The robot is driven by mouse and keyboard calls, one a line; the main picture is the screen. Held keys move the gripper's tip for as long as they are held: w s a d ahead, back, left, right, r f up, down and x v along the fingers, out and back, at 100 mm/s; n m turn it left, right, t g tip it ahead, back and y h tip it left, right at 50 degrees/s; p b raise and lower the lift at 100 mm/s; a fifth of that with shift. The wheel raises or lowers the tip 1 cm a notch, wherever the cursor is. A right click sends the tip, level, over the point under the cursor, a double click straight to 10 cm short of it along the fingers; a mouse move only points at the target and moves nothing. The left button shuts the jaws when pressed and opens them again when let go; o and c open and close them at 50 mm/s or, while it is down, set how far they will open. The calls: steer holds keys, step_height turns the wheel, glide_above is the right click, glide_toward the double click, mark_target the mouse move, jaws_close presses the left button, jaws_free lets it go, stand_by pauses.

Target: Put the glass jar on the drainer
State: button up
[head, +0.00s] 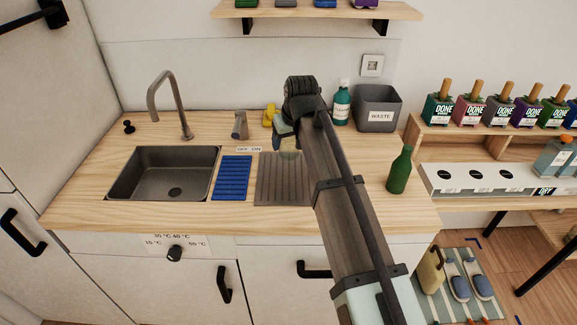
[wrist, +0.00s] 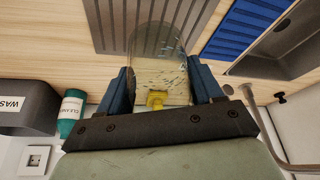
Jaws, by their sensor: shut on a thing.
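My gripper (head: 286,137) is shut on the glass jar (wrist: 158,62), with one blue finger on each side of it in the wrist view. The jar is clear and faintly marked. In the head view the jar (head: 289,153) shows only as a pale patch below the gripper, partly hidden by my arm. The drainer appears to be the grey ridged board (head: 272,185) on the counter. It also shows in the wrist view (wrist: 108,25), partly behind the jar. The jar overlaps the board's far part in the head view; I cannot tell whether they touch.
A blue ridged mat (head: 232,178) and a sink (head: 155,180) with a tap (head: 181,110) lie left of the drainer. A green bottle (head: 399,170) stands right of my arm. A yellow object (head: 268,116) is at the back.

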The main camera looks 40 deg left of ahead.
mark_target(293, 145)
steer(key=shift+f, duration=4)
steer(key=shift+f, duration=0.15)
steer(key=o, duration=1.5)
steer(key=v, duration=1.2)
steer(key=shift+w, duration=0.1)
